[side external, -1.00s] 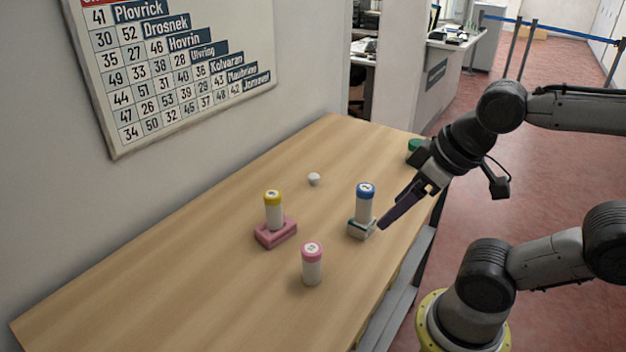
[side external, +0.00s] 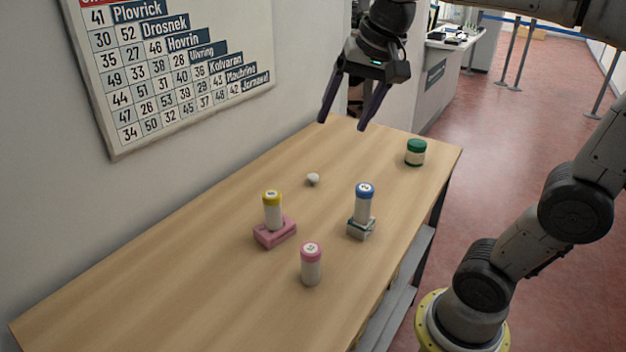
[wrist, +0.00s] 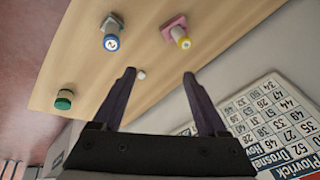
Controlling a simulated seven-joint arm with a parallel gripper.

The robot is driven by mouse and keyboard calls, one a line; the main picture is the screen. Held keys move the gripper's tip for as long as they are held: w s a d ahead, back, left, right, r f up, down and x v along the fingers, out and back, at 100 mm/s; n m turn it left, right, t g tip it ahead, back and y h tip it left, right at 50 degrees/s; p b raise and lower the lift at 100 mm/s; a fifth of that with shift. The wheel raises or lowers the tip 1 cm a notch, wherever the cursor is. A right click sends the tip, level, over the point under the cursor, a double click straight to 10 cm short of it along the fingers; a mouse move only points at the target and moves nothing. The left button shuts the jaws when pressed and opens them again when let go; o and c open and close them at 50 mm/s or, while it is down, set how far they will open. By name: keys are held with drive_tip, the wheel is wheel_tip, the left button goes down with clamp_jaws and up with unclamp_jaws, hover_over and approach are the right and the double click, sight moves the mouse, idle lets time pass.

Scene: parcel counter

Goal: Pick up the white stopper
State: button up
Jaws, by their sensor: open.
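The white stopper (side external: 313,179) is a small rounded piece on the wooden table, behind the yellow-capped and blue-capped bottles in the side view. In the wrist view the stopper (wrist: 141,74) shows between the two fingers, farther off on the table. My gripper (side external: 342,126) is open and empty, with dark purple fingers pointing down. It is raised above the far end of the table, well clear of the stopper. In the wrist view my gripper (wrist: 160,72) has its fingers spread wide.
A yellow-capped bottle (side external: 272,213) stands on a pink block (side external: 275,234). A blue-capped bottle (side external: 364,205) stands on a grey-green block (side external: 360,230). A pink-capped bottle (side external: 311,266) stands nearer. A green-lidded jar (side external: 415,153) is at the far right. Bare table (side external: 170,270) lies left.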

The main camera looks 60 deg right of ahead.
drive_tip(key=w+d+m+g, duration=0.1)
drive_tip(key=w+d+m, duration=0.4)
drive_tip(key=w, duration=0.5)
drive_tip(key=m+g, duration=0.3)
hover_over(313, 175)
wheel_tip(313, 175, down, 15)
drive_tip(key=shift+y, duration=0.3)
drive_tip(key=f, duration=0.7)
drive_tip(key=shift+s, duration=0.2)
drive_tip(key=shift+w+f, duration=0.15)
drive_tip(key=shift+f, duration=3.05)
clamp_jaws()
